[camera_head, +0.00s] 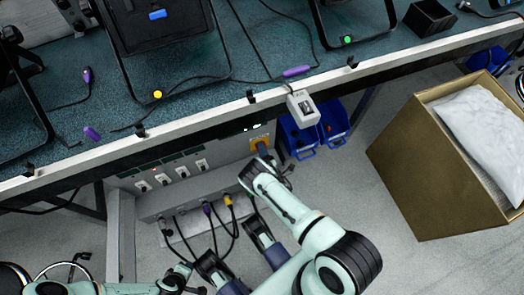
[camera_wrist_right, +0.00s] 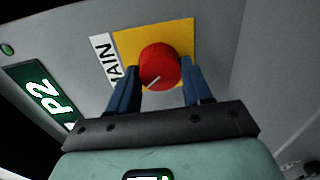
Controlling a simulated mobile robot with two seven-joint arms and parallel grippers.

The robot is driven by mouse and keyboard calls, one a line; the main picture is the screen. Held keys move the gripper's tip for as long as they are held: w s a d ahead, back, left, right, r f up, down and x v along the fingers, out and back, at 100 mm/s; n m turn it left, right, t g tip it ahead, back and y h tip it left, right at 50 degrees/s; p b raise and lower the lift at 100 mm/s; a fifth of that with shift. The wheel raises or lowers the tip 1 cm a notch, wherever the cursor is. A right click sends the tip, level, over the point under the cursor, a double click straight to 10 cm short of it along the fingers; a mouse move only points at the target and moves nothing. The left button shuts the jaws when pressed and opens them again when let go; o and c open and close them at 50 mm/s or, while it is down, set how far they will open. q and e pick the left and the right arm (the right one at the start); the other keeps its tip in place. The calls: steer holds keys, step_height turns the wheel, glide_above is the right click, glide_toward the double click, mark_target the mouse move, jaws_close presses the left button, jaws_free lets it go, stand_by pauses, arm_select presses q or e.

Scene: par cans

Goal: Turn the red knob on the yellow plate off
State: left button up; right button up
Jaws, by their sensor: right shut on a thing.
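The yellow plate (camera_wrist_right: 184,34) is on a grey panel face under the bench, with a white MAIN label (camera_wrist_right: 106,72) beside it. The round red knob (camera_wrist_right: 160,62) sits on it, and its white pointer line runs diagonally, lower left to upper right in the wrist view. My right gripper (camera_wrist_right: 167,80) is shut on the knob, one blue finger at each side. In the head view the right gripper (camera_head: 264,150) covers the knob, and only edges of the yellow plate (camera_head: 254,146) show. My left arm is at the bottom left in the head view; its fingers cannot be made out.
The bench edge (camera_head: 198,108) runs above the panel. White switches (camera_head: 182,172) and plugged cables (camera_head: 228,200) lie left of and below the plate. A green P2 sign (camera_wrist_right: 42,92) is near the knob. Blue bins (camera_head: 300,140) and a cardboard box (camera_head: 415,185) stand to the right.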

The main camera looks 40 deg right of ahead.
arm_select(q)
steer(key=shift+s+f, duration=0.4)
arm_select(e)
steer(key=shift+s+f+n, duration=0.1)
steer(key=shift+n, duration=0.7)
arm_select(q)
steer(key=shift+s+a, duration=0.1)
arm_select(e)
steer(key=shift+d, duration=0.1)
steer(key=o, duration=1)
steer(key=shift+o, duration=0.2)
